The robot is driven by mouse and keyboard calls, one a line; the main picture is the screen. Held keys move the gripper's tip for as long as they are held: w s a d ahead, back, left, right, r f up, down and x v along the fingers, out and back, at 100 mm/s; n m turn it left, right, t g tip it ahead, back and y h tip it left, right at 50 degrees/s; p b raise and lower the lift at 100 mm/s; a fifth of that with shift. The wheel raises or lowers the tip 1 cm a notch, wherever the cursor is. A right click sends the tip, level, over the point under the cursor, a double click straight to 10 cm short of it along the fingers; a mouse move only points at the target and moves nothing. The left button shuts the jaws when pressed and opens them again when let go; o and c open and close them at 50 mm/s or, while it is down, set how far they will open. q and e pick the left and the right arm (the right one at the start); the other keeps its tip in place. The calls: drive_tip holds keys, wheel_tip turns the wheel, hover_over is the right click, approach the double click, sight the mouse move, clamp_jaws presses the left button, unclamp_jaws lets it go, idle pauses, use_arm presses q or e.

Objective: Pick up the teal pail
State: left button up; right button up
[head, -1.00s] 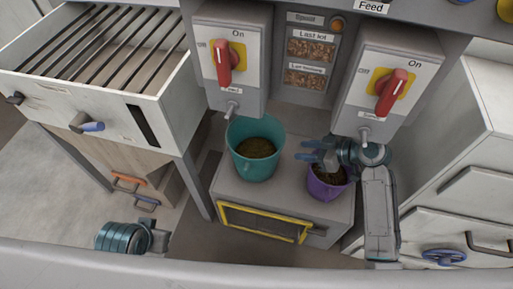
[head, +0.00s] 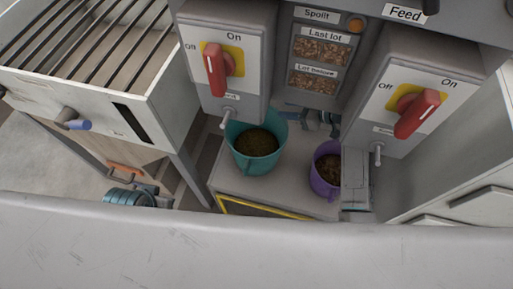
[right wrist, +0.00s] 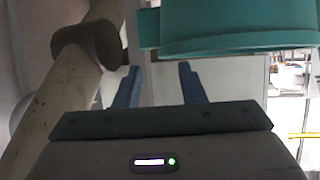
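The teal pail (head: 257,160) stands upright on a grey stand (head: 285,190) with dark pellets inside. Its handle faces the front left. My right gripper (head: 291,112) is behind the pail's right rim, partly hidden by the pail and the machine. In the right wrist view, its two blue fingers (right wrist: 158,72) are spread apart with nothing between them. The pail (right wrist: 235,30) fills the upper right there, beyond the fingertips and not gripped. My left gripper (head: 154,191) is low at the left, away from the pail; its fingers are not clear.
A purple pail (head: 325,171) with pellets stands right of the teal one, close to my right arm. Switch boxes with red handles (head: 214,70) (head: 417,114) and downward spouts overhang the stand. A slotted white bin (head: 95,92) is at the left.

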drive_tip(key=x, duration=0.5)
drive_tip(key=shift+s+a+f, duration=0.2)
drive_tip(key=shift+s, duration=0.15)
drive_tip(key=shift+c, duration=0.5)
